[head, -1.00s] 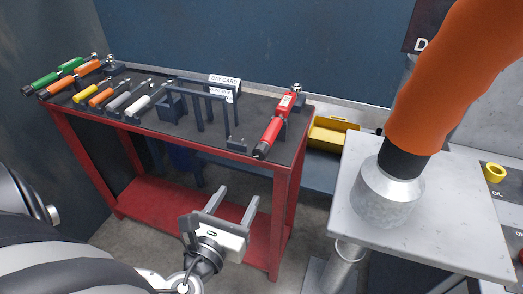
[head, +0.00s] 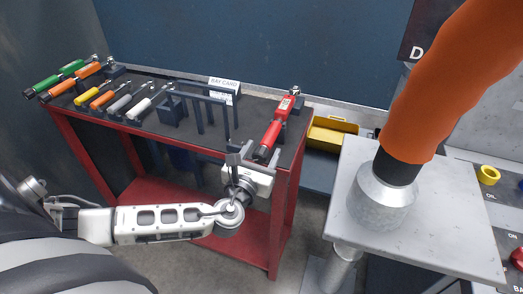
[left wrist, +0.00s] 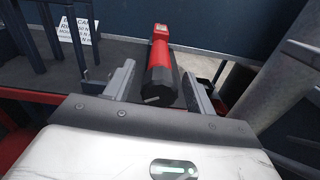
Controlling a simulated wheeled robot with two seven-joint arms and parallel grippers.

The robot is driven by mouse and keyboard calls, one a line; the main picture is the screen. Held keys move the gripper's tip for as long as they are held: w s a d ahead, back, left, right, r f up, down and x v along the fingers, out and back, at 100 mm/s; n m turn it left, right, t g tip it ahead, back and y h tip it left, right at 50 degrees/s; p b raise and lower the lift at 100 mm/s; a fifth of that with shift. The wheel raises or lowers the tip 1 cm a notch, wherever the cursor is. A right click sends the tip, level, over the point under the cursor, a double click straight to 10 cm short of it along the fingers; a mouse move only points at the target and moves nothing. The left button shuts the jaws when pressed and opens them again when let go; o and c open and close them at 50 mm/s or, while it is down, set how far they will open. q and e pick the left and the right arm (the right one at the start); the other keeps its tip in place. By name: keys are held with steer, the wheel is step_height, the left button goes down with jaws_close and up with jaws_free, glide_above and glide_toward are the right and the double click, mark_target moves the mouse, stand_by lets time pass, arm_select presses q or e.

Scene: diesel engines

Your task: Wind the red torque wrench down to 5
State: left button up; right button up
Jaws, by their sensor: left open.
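The red torque wrench (head: 279,122) lies on a holder at the right end of the red bench's dark top, its black handle end toward me. In the left wrist view its red and black handle (left wrist: 161,75) shows between the finger lines, beyond the palm. My left gripper (head: 254,157) is open at the bench's front edge, just short of the handle end. In the left wrist view the open fingers (left wrist: 160,82) stand on either side of the handle end, with gaps. The wrench's scale is too small to read. My right gripper is out of view.
Several other wrenches (head: 104,97) lie in a row at the bench's left. A dark frame (head: 200,110) and a bay card (head: 224,86) stand left of the red wrench.

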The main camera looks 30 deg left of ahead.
arm_select(q)
steer(key=shift+w, duration=0.2)
steer(key=c, duration=1)
steer(key=shift+o, duration=0.2)
